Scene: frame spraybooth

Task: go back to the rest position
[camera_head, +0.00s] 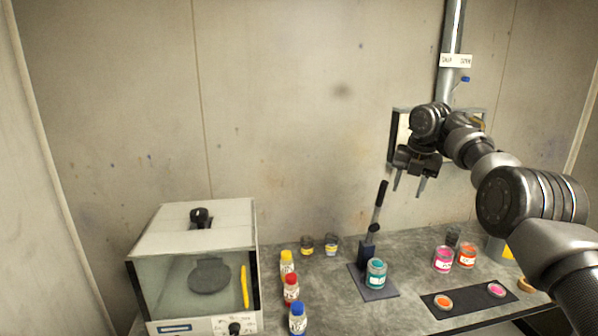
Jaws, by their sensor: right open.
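My right arm comes in from the right. Its gripper (409,185) is open and empty, held in the air above the table (338,289), fingers pointing down. It is in front of a frame (397,128) on the back wall and hides part of it. A teal jar (376,274) stands on a dark plate (387,291) below it, beside a dark stand (367,252) with an upright black-handled tool (379,205). My left gripper is not in view.
A box with a clear front (165,283) stands at left. Yellow (287,264), red (291,289) and blue-capped (298,319) bottles stand beside it. Pink (443,260) and orange (467,256) jars stand at right, behind a black mat (467,302). A pipe (451,32) runs up the wall.

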